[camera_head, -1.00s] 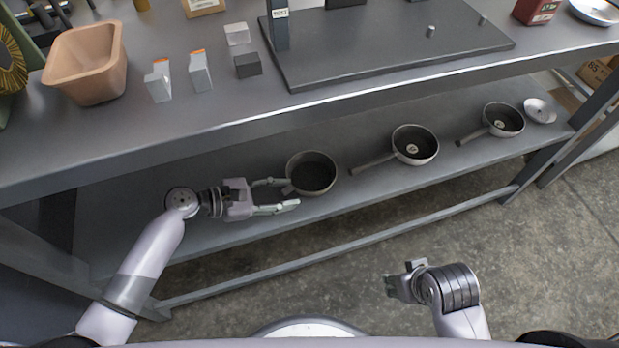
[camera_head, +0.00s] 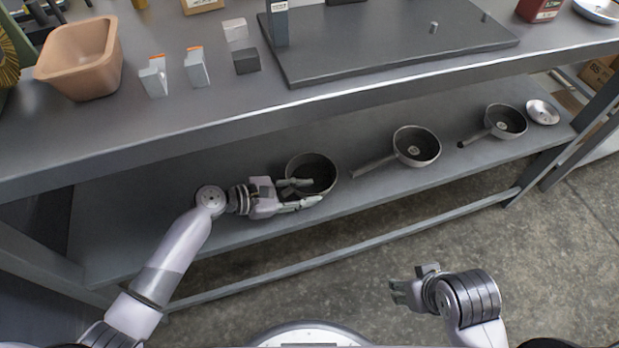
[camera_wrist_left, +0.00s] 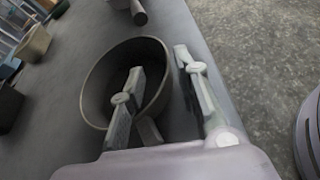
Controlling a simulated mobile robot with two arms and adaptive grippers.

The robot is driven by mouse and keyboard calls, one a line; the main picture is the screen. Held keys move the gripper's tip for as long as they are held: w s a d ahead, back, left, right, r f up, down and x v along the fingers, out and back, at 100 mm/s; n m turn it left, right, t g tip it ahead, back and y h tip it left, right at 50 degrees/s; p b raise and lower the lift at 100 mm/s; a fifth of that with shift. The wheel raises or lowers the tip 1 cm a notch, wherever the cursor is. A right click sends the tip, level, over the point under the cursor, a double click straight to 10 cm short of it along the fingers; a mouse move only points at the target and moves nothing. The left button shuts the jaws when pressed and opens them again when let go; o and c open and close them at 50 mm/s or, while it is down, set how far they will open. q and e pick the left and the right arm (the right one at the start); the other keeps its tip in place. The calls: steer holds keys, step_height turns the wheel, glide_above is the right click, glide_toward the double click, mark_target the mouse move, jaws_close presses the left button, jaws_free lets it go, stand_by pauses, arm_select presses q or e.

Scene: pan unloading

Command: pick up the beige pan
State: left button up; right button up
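The pan at my left gripper (camera_head: 305,190) is the leftmost of three on the lower shelf, dark inside with a grey-brown rim (camera_head: 327,164). Its colour does not clearly read as beige. In the left wrist view the pan (camera_wrist_left: 98,85) stands upright, with one finger over its opening and the other outside its right wall. Part of what seems to be its handle (camera_wrist_left: 148,132) shows between the fingers, which are apart and not closed on it. My right gripper (camera_head: 412,284) hangs empty in front of the shelf, its fingers seemingly apart.
Two more pans, a middle one (camera_head: 417,146) and a right one (camera_head: 506,121), stand on the lower shelf (camera_head: 240,155), beside a metal lid (camera_head: 542,112). The tabletop edge (camera_head: 330,104) overhangs the shelf. A tan bin (camera_head: 80,60) and small blocks stand on top.

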arm_select(q)
jaws_close()
stand_by(0.7)
